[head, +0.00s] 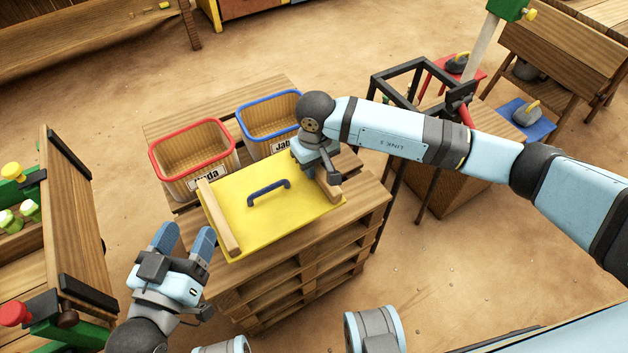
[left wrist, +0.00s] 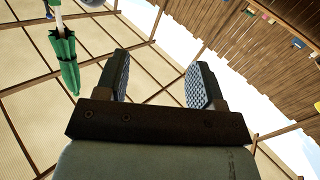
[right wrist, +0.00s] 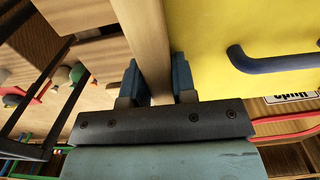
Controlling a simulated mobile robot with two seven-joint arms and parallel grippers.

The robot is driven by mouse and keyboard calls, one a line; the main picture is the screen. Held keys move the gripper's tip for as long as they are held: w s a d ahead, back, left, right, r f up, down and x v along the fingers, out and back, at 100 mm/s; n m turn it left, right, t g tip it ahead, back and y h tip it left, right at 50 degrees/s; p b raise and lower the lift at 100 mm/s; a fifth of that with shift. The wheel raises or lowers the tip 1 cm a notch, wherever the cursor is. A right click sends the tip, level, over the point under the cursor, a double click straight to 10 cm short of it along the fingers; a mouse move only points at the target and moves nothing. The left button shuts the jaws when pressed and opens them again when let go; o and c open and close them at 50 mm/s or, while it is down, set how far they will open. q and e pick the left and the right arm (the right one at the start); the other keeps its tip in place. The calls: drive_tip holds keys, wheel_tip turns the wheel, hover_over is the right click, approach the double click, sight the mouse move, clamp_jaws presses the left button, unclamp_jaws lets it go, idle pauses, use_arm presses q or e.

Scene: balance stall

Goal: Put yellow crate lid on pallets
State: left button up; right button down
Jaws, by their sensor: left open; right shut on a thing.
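The yellow crate lid (head: 285,222) has a blue handle and a wooden batten along each side. It is over the front part of the stacked pallets (head: 345,225), just in front of the two crates. I cannot tell whether it touches the pallet top. My right gripper (head: 328,182) is shut on the lid's right batten; the right wrist view shows this batten (right wrist: 145,40) between the fingers, with the yellow panel (right wrist: 210,45) beside it. My left gripper (head: 185,240) is open and empty, left of the pallets, with fingers pointing up. The left wrist view shows nothing between its fingers (left wrist: 160,80).
A red-rimmed crate (head: 195,165) and a blue-rimmed crate (head: 262,138) stand on the pallets behind the lid. A black metal frame (head: 400,75) stands to the right by a wooden block. A wooden stand with green parts (head: 75,220) is at the left. Open sandy floor lies behind.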

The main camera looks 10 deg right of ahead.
drive_tip(key=shift+f, duration=0.65)
wheel_tip(320, 180, down, 4)
drive_tip(key=shift+f+b, duration=0.1)
drive_tip(key=shift+b, duration=0.5)
use_arm(q)
drive_tip(key=r, duration=0.1)
drive_tip(key=d+r+t+h, duration=0.1)
drive_tip(key=r, duration=0.1)
drive_tip(key=shift+s, duration=0.15)
use_arm(e)
drive_tip(key=c, duration=0.9)
unclamp_jaws()
